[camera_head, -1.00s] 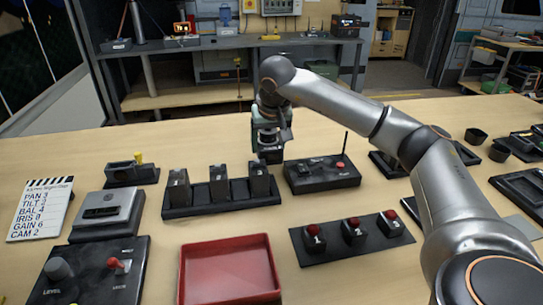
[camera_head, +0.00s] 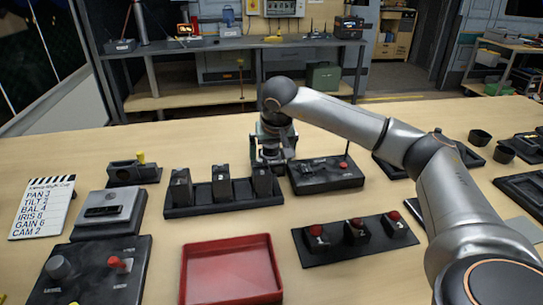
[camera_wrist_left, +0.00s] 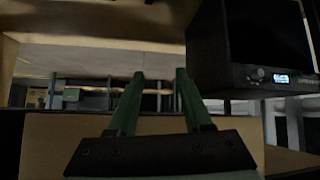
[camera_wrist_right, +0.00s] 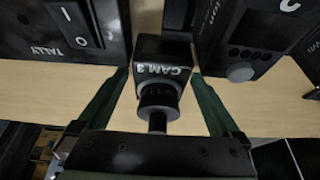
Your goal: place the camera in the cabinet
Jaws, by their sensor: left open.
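The camera (camera_wrist_right: 160,75), a small black body marked CAM 3 with a round lens, is in the right wrist view. It lies between the fingers of my right gripper (camera_wrist_right: 160,85), one finger at each side. Whether the fingers press on it cannot be told. In the head view my right gripper (camera_head: 272,158) is low over the table, behind the black battery tray, and hides the camera mostly. My left gripper (camera_wrist_left: 160,80) is open and empty in the left wrist view; it is outside the head view. I cannot make out clearly which piece is the cabinet.
A control box with red-tipped stick (camera_head: 325,174) stands close right of my right gripper. The battery tray (camera_head: 225,205) is in front, and a red tray (camera_head: 232,270) nearer. A black unit with blue display (camera_wrist_left: 250,45) is close to my left gripper. A workbench (camera_head: 230,43) stands behind.

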